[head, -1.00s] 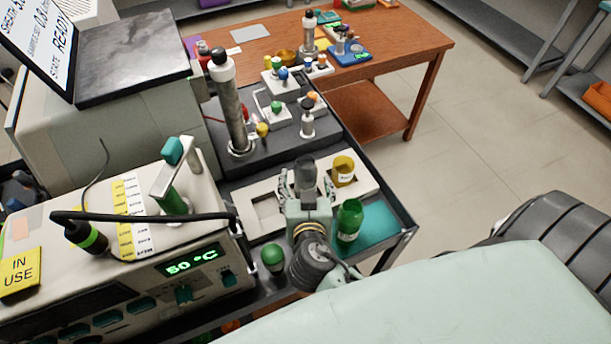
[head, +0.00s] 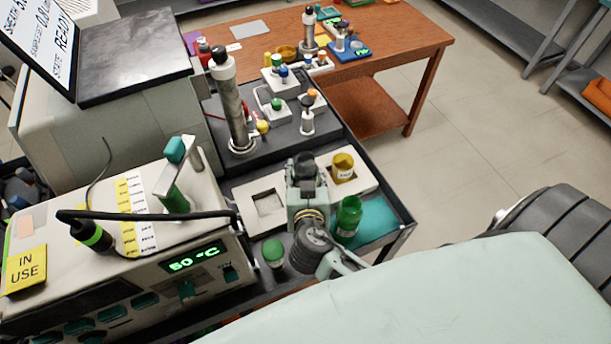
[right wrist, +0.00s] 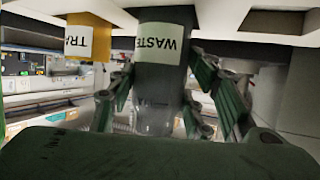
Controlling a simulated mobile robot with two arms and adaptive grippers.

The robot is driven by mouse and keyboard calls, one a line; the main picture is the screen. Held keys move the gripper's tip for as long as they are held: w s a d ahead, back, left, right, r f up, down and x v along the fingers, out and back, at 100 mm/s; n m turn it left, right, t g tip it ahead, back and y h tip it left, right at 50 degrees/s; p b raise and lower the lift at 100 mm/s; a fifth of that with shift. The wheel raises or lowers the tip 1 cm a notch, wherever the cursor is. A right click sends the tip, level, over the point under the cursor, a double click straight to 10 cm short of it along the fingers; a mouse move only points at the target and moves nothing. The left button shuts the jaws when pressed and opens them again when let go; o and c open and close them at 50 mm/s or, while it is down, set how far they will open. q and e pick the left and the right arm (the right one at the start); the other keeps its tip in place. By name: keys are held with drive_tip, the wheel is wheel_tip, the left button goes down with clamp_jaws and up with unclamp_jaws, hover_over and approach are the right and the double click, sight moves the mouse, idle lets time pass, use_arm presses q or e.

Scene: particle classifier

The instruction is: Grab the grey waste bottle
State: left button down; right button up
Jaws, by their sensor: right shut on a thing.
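The grey waste bottle (head: 305,160) stands in a slot of the white rack (head: 238,195), beside the yellow bottle (head: 343,165). My right gripper (head: 306,178) is shut on it and hides most of its body in the head view. In the right wrist view, which is upside down, the grey bottle (right wrist: 160,65) shows its WASTE label, with the gripper's fingers (right wrist: 160,95) on both sides. I cannot tell whether the bottle is lifted at all. My left gripper is not in view.
A green bottle (head: 348,215) stands close to my right wrist. A green-capped bottle (head: 273,252) stands to its left. A grey heater box (head: 150,260) with a 50 °C display is at the left. A tall metal cylinder (head: 232,105) rises behind the rack. An empty slot is left of the gripper.

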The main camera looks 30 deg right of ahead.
drive_tip(key=shift+c, duration=0.9)
drive_tip(key=shift+r, duration=0.1)
